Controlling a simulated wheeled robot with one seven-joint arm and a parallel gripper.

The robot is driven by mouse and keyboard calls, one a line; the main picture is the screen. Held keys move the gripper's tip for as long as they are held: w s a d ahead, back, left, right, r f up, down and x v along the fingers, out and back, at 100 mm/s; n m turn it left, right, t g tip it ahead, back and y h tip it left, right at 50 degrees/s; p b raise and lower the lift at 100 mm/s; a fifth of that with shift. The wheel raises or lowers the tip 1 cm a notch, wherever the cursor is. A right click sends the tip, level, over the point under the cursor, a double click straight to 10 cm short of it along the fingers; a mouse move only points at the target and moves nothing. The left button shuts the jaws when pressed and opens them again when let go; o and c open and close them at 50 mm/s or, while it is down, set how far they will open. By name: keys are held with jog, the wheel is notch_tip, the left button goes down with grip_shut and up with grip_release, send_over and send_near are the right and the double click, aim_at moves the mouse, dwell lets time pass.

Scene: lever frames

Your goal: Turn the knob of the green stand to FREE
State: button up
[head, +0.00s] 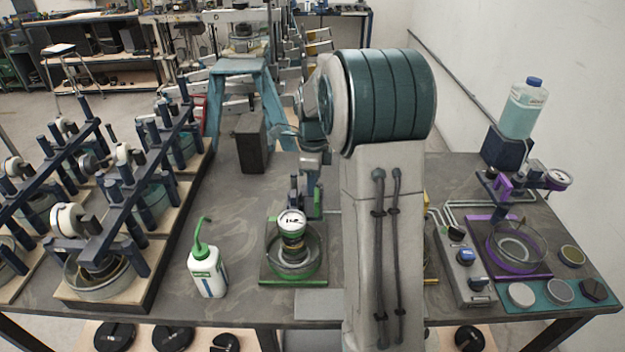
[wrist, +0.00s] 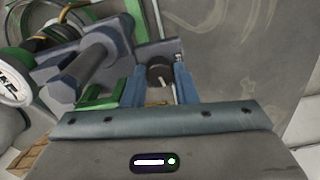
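The green stand (head: 268,276) is on the workbench left of my arm in the head view. It carries a round white dial gauge (head: 291,222) above a glass dish (head: 313,264). In the wrist view, its green parts (wrist: 103,97) and the edge of the dial (wrist: 12,85) show at the left. A small dark round knob (wrist: 158,72) with a pale line shows between the blue fingers of my gripper (wrist: 160,84). The fingers are apart, one on each side; I cannot tell whether they touch it. No FREE lettering is readable.
A white bottle with a green spout (head: 207,270) stands left of the stand. Wooden-based lever frames (head: 120,285) fill the left. A purple stand (head: 497,262) and a grey control box (head: 466,262) are at right. A dark block (head: 250,143) stands behind.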

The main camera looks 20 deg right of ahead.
jog(key=shift+n, duration=0.3)
jog(key=n, duration=0.7)
jog(key=shift+b, duration=0.4)
jog(key=n, duration=0.3)
jog(key=shift+w+n, duration=0.1)
jog(key=shift+n, duration=0.2)
jog(key=shift+r+n, duration=0.1)
jog(key=shift+n, duration=1.8)
jog(key=o, duration=0.7)
jog(key=shift+b, duration=0.3)
